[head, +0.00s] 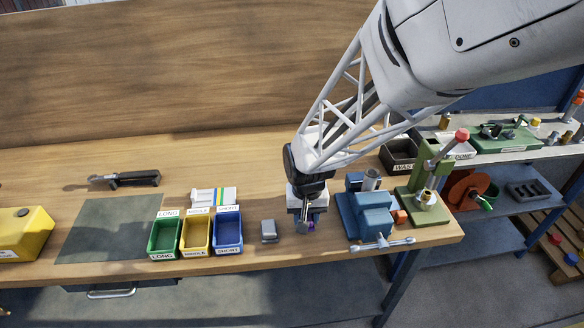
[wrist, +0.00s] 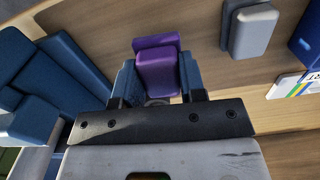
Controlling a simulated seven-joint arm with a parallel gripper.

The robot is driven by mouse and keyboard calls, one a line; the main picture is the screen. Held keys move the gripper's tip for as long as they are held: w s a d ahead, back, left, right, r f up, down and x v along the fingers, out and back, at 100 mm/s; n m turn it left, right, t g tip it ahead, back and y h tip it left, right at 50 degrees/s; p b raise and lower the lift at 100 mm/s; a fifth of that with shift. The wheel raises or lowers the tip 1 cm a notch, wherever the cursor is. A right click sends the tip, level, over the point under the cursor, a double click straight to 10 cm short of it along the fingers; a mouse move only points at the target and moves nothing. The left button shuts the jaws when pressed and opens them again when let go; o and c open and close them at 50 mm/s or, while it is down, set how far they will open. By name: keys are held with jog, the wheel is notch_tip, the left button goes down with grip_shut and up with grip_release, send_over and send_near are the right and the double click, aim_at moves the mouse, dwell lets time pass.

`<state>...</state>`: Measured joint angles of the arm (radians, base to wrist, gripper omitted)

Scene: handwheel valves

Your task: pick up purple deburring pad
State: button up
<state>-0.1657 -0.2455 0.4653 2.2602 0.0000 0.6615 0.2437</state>
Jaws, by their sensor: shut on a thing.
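The purple deburring pad (wrist: 158,72) is between the two blue-grey fingers of my gripper (wrist: 158,80) in the wrist view. The gripper is shut on it, and the pad's far end sticks out beyond the fingertips. In the head view my gripper (head: 307,217) points down near the front edge of the bench, and only a small bit of the purple pad (head: 311,225) shows. I cannot tell whether the pad touches the bench top.
A grey block (head: 269,231) lies just left of my gripper. A blue vise (head: 368,214) stands close on the right, with a green press (head: 428,185) beyond it. Green, yellow and blue bins (head: 228,248) stand further left. Bare bench (head: 265,190) lies behind the grey block.

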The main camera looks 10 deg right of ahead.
jog(key=s+d+r, duration=0.1)
jog(key=s+d, duration=0.1)
jog(key=s, duration=1.3)
jog(key=shift+s+d+r, duration=0.25)
jog(key=shift+s, duration=0.1)
jog(key=o, duration=0.4)
jog(key=c, duration=0.3)
jog(key=w+d+r, duration=0.6)
jog(key=w+r, duration=0.3)
jog(key=w+d+r, duration=0.6)
jog(key=w+r, duration=0.3)
jog(key=r, duration=0.1)
jog(key=shift+w+d+r, duration=0.2)
jog(key=shift+w+r, duration=0.1)
jog(key=shift+w, duration=0.05)
